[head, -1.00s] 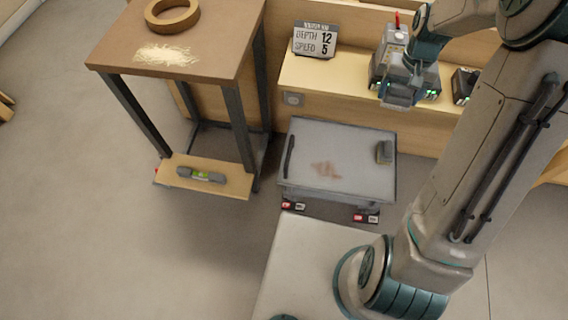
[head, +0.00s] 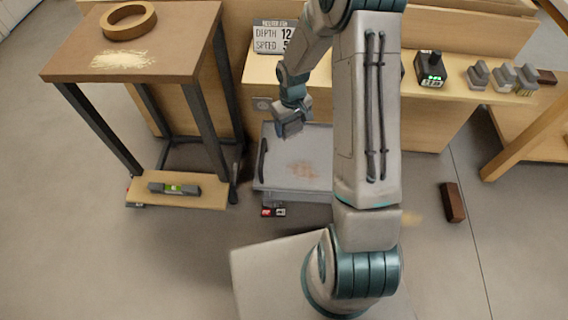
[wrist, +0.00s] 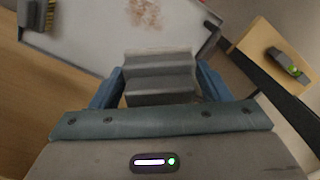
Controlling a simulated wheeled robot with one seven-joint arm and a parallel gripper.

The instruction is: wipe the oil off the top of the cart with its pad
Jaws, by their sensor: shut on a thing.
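The cart's grey top (head: 277,170) carries a reddish-brown oil smear (head: 303,169) near its middle. The smear also shows at the top edge of the wrist view (wrist: 143,12). My gripper (head: 291,124) is over the cart's back left part, pointing down. It is shut on a grey stepped block that looks like the pad (wrist: 158,75), seen between the blue fingers in the wrist view. I cannot tell whether the pad touches the cart top. A brush with yellowish bristles (wrist: 38,14) lies on the cart top; my arm hides it in the head view.
A brown table (head: 180,45) with a ring (head: 128,20) and pale shavings (head: 122,60) stands left. Its low shelf holds a level (head: 175,188). Behind the cart, the bench holds a sign (head: 272,37), a charger (head: 430,68) and several grey blocks (head: 503,76). A brown brick (head: 452,202) lies on the floor.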

